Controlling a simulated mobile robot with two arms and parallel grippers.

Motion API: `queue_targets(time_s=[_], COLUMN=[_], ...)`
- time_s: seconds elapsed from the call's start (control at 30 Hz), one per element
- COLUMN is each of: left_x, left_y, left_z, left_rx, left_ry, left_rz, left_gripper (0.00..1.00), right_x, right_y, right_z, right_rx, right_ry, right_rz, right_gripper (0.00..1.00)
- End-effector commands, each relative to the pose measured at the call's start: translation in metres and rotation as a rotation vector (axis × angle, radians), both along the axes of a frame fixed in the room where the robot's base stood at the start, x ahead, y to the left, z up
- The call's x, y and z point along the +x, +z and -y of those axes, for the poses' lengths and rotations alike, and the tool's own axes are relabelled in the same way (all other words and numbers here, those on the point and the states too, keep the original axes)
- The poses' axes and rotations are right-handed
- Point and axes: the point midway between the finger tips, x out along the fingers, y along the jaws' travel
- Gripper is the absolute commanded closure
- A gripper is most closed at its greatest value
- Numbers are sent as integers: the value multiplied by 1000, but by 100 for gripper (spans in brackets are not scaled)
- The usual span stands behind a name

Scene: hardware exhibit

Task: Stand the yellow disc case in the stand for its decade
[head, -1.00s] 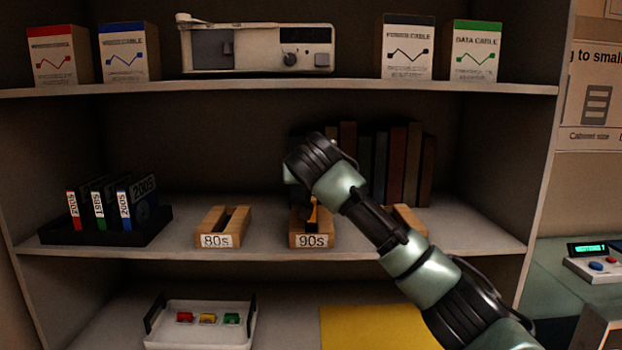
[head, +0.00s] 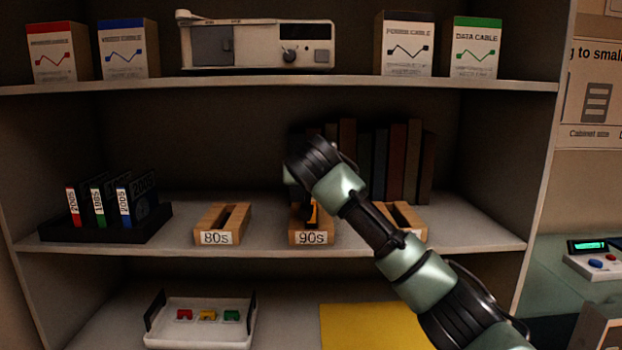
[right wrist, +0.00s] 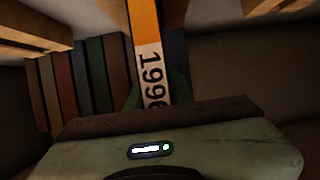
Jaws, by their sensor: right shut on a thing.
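The yellow disc case shows in the right wrist view (right wrist: 145,20) with a white label reading 1996, the last digit partly covered. My right gripper (right wrist: 155,104) is shut on it. In the head view a small part of the yellow case (head: 312,214) shows at the slot of the wooden 90s stand (head: 311,238), below my right wrist. My wrist hides most of the case and the fingertips there. I cannot tell whether the case rests on the slot's bottom. The 80s stand (head: 216,238) is empty to the left. My left gripper is not in view.
A third wooden stand (head: 412,222) is partly behind my right arm, its label hidden. A black rack (head: 60,233) with dated cases is at the left. Books (head: 412,160) stand behind. The upper shelf (head: 280,86) is above my wrist.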

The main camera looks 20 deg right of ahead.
Motion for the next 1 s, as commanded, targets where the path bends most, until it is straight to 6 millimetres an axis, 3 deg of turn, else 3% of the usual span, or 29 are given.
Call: queue_targets(time_s=[0.47, 1.0], left_x=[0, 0], left_y=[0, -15], left_z=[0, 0], left_rx=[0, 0], left_ry=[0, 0], left_rz=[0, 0], left_gripper=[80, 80], right_x=[0, 0], right_y=[0, -23], right_z=[0, -1], right_rx=[-1, -1], right_ry=[1, 1], right_rz=[2, 1], right_gripper=[100, 100])
